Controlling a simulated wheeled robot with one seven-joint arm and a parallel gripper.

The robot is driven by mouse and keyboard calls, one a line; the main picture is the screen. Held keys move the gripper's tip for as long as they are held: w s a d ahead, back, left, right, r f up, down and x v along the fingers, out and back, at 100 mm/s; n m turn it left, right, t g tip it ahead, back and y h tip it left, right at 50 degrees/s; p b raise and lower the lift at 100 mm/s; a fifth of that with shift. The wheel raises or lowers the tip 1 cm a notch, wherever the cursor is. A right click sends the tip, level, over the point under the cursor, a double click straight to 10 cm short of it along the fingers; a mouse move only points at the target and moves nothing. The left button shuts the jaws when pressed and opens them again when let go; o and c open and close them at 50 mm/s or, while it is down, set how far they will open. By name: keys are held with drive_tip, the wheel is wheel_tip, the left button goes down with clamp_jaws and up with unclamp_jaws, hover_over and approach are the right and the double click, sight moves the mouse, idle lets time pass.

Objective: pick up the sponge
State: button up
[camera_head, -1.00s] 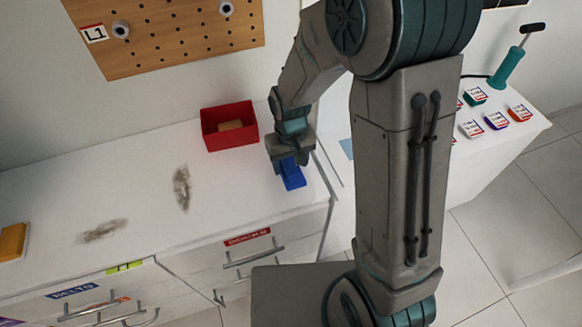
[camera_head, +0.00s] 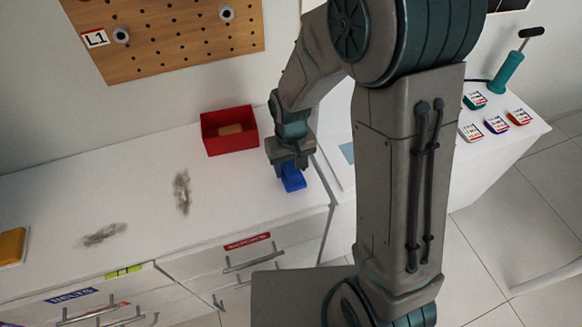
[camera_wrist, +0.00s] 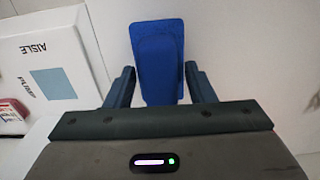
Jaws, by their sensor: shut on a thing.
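The blue sponge (camera_head: 293,179) is at the right end of the white counter, below my gripper (camera_head: 291,163). In the wrist view the blue sponge (camera_wrist: 158,55) stands between the two fingers of my gripper (camera_wrist: 161,78), which is shut on it. It has a flat back and a raised block on its near face. Whether its lower edge touches the counter cannot be told.
A red box (camera_head: 230,144) with a tan block (camera_head: 230,129) inside stands left of my gripper. Two dark smudges (camera_head: 182,192) mark the counter (camera_head: 130,180). Drawers with handles (camera_head: 254,259) are below the front edge.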

sight(290, 164)
wheel_tip(290, 164, up, 3)
drive_tip(key=shift+r, duration=0.1)
drive_tip(key=s+d+r, duration=0.5)
drive_tip(key=d+r, duration=0.1)
drive_tip(key=d, duration=0.4)
drive_tip(key=shift+d+r+b, duration=0.3)
drive_tip(key=shift+r+b, duration=0.05)
